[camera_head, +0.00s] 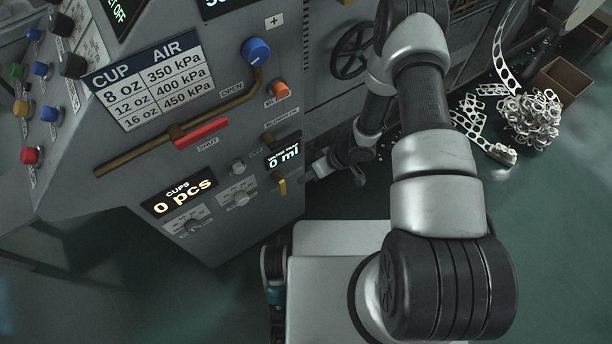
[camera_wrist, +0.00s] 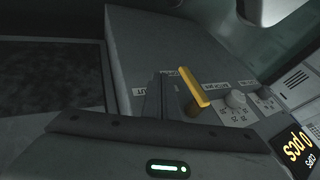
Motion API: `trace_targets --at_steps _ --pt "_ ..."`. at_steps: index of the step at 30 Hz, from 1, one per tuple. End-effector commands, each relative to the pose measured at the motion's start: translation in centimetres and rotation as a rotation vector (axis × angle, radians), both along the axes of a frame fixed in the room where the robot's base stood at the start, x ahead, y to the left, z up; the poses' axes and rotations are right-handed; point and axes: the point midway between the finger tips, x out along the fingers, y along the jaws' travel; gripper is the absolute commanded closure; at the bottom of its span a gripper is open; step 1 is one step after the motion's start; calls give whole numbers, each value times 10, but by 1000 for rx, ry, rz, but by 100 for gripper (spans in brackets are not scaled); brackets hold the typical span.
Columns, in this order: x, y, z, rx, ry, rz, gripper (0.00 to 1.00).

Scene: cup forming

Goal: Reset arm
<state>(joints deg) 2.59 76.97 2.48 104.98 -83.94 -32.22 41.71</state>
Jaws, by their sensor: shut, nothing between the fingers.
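My arm rises from my base, bends at the top and comes down beside the machine's front in the head view. My gripper (camera_head: 312,174) points left at the panel, just right of the small yellow lever (camera_head: 282,186). In the wrist view my gripper's dark fingers (camera_wrist: 163,97) are together, with nothing seen between them. The yellow lever (camera_wrist: 194,87) stands just right of them there; I cannot tell whether they touch it.
The control panel (camera_head: 240,130) carries a red-handled valve (camera_head: 202,132) at SHUT, a blue knob (camera_head: 256,51), an orange knob (camera_head: 277,90) and a display (camera_head: 180,195) reading 0 pcs. Scrap strips (camera_head: 530,118) and a cardboard box (camera_head: 562,78) lie right. Green floor (camera_head: 550,230) is open.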

Motion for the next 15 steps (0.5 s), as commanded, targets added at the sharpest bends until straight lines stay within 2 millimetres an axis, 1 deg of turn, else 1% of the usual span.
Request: trace_targets --at_steps 1,6,10,15 --pt "4 -13 19 -3 -5 -5 100" --pt "4 -39 46 -3 -5 -5 100" --pt "4 -54 61 -4 -4 -4 100" --pt "4 -63 70 -2 -3 -3 100"
